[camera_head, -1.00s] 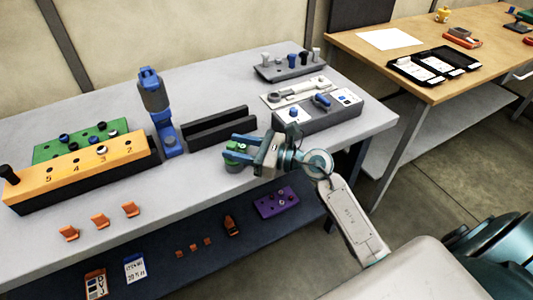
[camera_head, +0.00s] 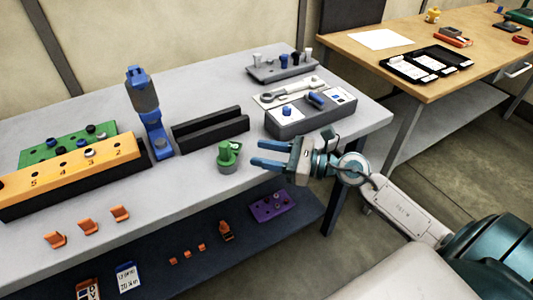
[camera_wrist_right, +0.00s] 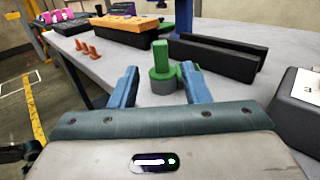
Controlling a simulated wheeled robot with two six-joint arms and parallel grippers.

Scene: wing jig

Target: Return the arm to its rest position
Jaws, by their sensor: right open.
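My right gripper (camera_head: 268,154) is open and empty at the front edge of the grey table (camera_head: 205,205). Its blue fingers point left in the head view. A green part on a grey round base (camera_head: 229,158) stands on the table just beyond the fingertips, apart from them. In the right wrist view the green part (camera_wrist_right: 161,66) shows ahead, between the two blue fingers (camera_wrist_right: 157,88). My left gripper is not in view.
A black channel block (camera_head: 210,129), a blue upright tool (camera_head: 150,115) and a grey box with blue knobs (camera_head: 310,118) stand behind. An orange numbered block (camera_head: 70,173) is at left. A lower shelf (camera_head: 230,258) holds a purple block (camera_head: 272,205). A wooden table (camera_head: 430,80) stands at right.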

